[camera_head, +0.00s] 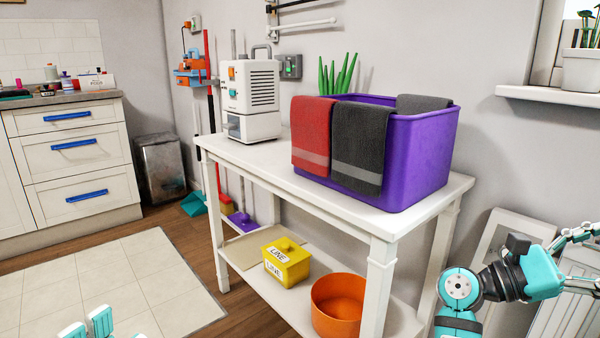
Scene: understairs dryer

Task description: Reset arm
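My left gripper (86,326) shows only as teal finger parts at the bottom left edge, in front of the pale floor mat. The rest of it is below the picture, and whether it is open or shut is not clear. My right arm comes in at the lower right, beside the white table's right end. My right gripper (583,258) points to the right edge, its two finger linkages spread at the base. Its fingertips are cut off. Nothing shows in either gripper.
A white table (262,155) bears a purple bin (425,155) with red and dark towels over its rim, and a white machine (250,95). Its lower shelf holds a yellow box (286,264) and an orange bowl (337,304). A white panel (492,240) leans by the right wall.

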